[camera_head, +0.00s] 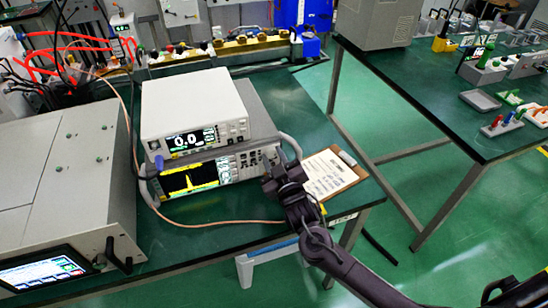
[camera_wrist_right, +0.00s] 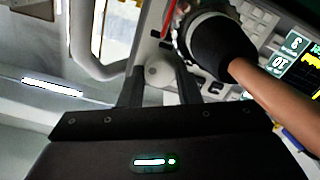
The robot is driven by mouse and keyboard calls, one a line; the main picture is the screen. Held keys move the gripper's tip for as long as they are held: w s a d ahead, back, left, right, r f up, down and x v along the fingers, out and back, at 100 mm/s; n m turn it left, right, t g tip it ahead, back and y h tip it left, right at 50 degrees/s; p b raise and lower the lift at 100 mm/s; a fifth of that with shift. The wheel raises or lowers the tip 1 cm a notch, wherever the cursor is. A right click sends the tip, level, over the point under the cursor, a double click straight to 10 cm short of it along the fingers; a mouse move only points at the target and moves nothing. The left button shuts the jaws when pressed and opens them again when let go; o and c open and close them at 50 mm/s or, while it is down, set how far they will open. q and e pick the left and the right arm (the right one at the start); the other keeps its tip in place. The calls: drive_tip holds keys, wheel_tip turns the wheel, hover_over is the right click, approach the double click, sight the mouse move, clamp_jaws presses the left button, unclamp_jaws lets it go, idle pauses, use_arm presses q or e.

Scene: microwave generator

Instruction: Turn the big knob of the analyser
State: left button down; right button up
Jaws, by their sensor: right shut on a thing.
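The analyser (camera_head: 195,180) is the lower instrument on the green bench, with a yellow trace on its dark screen. My right gripper (camera_head: 271,176) is at the right end of its front panel and covers the big knob in the head view. In the right wrist view the pale round big knob (camera_wrist_right: 159,73) sits between the fingertips of my right gripper (camera_wrist_right: 160,84), which is shut on it. A black connector (camera_wrist_right: 208,45) with a copper-coloured cable (camera_wrist_right: 275,97) is close beside the right finger. My left gripper is not in view.
A white instrument (camera_head: 190,108) showing 0.0 stands on the analyser. A clipboard (camera_head: 332,172) lies right of my gripper. A large grey cabinet (camera_head: 60,185) with a screen stands at left. The copper cable crosses the bench in front.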

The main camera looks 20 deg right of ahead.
drive_tip(key=m, duration=0.6)
drive_tip(key=shift+m+p, duration=0.3)
drive_tip(key=shift+p, duration=0.05)
drive_tip(key=m, duration=0.6)
drive_tip(key=shift+p, duration=0.4)
drive_tip(key=o, duration=1)
drive_tip(key=s+b, duration=0.1)
drive_tip(key=s, duration=0.5)
drive_tip(key=shift+s+d+f, duration=0.1)
drive_tip(key=shift+s+d, duration=0.05)
drive_tip(key=shift+s, duration=0.8)
